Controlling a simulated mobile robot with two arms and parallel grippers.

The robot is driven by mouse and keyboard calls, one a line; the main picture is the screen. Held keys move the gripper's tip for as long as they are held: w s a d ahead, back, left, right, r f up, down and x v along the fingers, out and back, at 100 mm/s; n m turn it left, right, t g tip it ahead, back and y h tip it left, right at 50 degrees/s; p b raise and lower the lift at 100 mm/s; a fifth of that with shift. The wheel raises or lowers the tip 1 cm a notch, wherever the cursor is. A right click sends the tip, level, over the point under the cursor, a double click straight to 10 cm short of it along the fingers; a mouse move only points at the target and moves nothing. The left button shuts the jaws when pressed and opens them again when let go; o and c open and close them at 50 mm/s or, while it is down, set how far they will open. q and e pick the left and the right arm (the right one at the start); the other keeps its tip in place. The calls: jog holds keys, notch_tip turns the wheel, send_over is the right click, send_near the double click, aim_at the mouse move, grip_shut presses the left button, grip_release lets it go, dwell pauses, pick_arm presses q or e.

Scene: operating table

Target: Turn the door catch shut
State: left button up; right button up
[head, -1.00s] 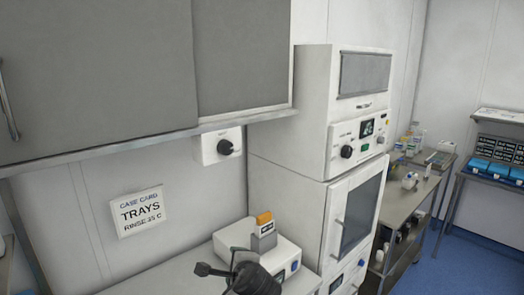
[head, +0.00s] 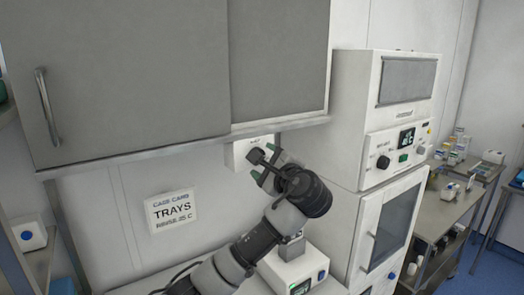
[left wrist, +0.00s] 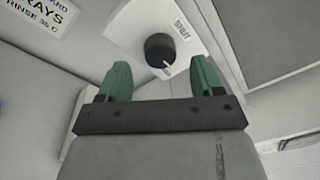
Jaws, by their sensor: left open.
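The door catch is a round black knob (left wrist: 160,49) on a white wall plate (left wrist: 125,30), seen in the left wrist view. A label reading SHUT (left wrist: 181,30) is on the plate to the knob's upper right. A pale mark on the knob points down and slightly right, away from the label. In the head view the plate (head: 235,154) shows under the grey cabinet, its knob hidden by my gripper. My left gripper (head: 265,160) is in front of the plate. Its green fingers (left wrist: 161,75) are open and empty, with the knob between and beyond them. Contact cannot be told.
The grey wall cabinet (head: 120,75) overhangs the plate. A white sign reading TRAYS (head: 171,211) is on the wall to the left. A tall white appliance (head: 345,130) stands close on the right. A small white device (head: 292,268) sits on the counter below.

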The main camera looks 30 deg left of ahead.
pick_arm(q)
jog(key=p+x, duration=0.1)
jog(key=x, duration=0.2)
jog(key=shift+c, duration=0.3)
jog(key=c, duration=0.9)
jog(key=shift+o, duration=0.2)
jog(key=shift+w+d+f+n+g+y+b, duration=0.1)
jog(key=shift+n+g+y+b, duration=0.15)
jog(key=shift+n+b, duration=2.95)
jog(key=shift+f+n+g+y+b, duration=0.15)
jog(key=shift+n+y+b, duration=0.2)
jog(key=shift+n+b, duration=2.85)
jog(key=shift+w+d+f+n+g+y+b, duration=0.1)
jog(key=shift+n+g+y+b, duration=0.15)
jog(key=shift+n+b, duration=2.95)
jog(key=shift+a, duration=0.1)
jog(key=o, duration=0.9)
jog(key=shift+s+r+y, duration=0.1)
jog(key=shift+r+y, duration=0.05)
jog(key=shift+y, duration=0.1)
